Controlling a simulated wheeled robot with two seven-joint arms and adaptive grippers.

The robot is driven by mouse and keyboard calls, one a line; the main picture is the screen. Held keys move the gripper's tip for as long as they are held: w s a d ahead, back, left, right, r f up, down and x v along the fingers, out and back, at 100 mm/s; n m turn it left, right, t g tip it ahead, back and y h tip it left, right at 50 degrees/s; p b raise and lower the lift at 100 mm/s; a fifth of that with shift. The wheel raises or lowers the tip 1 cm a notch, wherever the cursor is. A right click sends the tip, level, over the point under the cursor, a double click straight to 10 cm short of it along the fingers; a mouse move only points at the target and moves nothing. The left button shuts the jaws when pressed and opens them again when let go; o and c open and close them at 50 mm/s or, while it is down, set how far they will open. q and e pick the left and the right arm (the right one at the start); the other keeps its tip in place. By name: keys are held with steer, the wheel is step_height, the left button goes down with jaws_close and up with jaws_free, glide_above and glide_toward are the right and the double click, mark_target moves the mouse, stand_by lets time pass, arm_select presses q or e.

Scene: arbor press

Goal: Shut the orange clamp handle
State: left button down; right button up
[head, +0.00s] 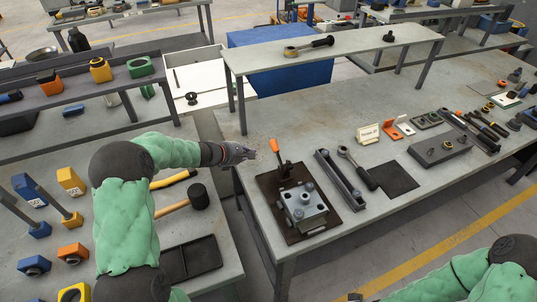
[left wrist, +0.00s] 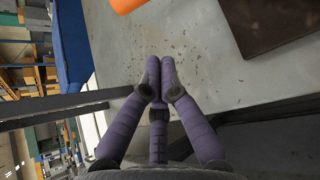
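The orange clamp handle (head: 275,147) stands up, slightly tilted, from the clamp at the back of a dark base plate (head: 268,195) on the right-hand bench. A grey metal block (head: 303,208) sits on the plate in front of it. My left gripper (head: 252,153) is just left of the handle, near the bench's left edge, apart from it. In the left wrist view the gripper's fingers (left wrist: 160,68) meet at the tips with nothing between them. The orange handle (left wrist: 127,4) shows only partly at that view's top edge. My right gripper cannot be made out.
A grey bar (head: 340,180), a ratchet wrench (head: 357,167) and a black mat (head: 392,180) lie right of the plate. A raised shelf (head: 335,50) stands behind. A gap separates this bench from the left one, which holds a mallet (head: 185,202).

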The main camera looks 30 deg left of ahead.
mark_target(267, 158)
arm_select(q)
steer(key=b+x, duration=0.2)
steer(key=x, duration=0.8)
steer(key=shift+f, duration=0.15)
steer(key=r, duration=0.1)
steer(key=d+r, duration=0.1)
steer(key=shift+s+r, duration=0.35)
steer(key=shift+s, duration=0.05)
steer(key=shift+s+d+r, duration=0.2)
steer(key=shift+r, duration=0.3)
steer(key=shift+a, duration=0.1)
